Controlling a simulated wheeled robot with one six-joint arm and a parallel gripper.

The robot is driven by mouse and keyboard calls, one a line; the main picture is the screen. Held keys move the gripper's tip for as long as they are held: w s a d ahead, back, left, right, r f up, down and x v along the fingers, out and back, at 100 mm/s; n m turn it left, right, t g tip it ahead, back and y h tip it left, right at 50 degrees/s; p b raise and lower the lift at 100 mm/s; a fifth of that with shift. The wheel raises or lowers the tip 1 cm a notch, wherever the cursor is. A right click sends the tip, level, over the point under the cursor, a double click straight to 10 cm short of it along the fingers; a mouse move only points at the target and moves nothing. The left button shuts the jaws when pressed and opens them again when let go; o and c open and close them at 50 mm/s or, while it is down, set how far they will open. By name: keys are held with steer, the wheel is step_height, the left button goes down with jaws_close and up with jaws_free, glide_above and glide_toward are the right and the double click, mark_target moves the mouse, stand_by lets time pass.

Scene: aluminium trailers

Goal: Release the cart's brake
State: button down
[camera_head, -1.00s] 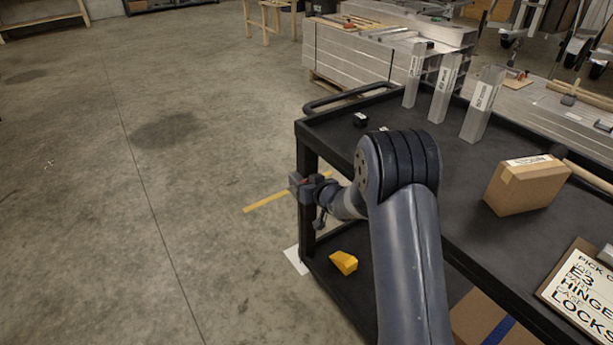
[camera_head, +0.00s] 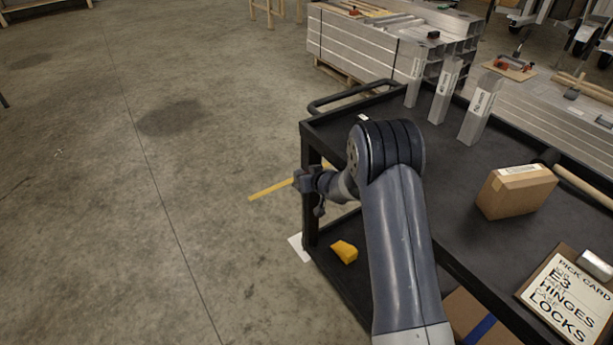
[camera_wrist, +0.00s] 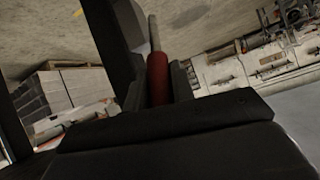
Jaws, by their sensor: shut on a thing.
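The black cart (camera_head: 470,205) stands at the right in the head view, with an upright post at its near left corner. My gripper (camera_head: 303,181) is beside that post, below the top shelf. In the wrist view a red grip (camera_wrist: 157,78) with a pale grey rod above it, apparently the brake lever, stands between the two dark fingers of my gripper (camera_wrist: 157,90). The fingers are shut on the red grip. The lever's lower end is hidden by the gripper body. In the head view the lever cannot be made out.
The cart top holds a cardboard box (camera_head: 516,190), a pick card (camera_head: 563,298) and upright metal tubes (camera_head: 480,105). A yellow wedge (camera_head: 344,251) lies on the lower shelf. Stacked aluminium beams (camera_head: 355,42) stand behind. The floor (camera_head: 110,190) at left is open.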

steer(key=c, duration=1.2)
jaws_free()
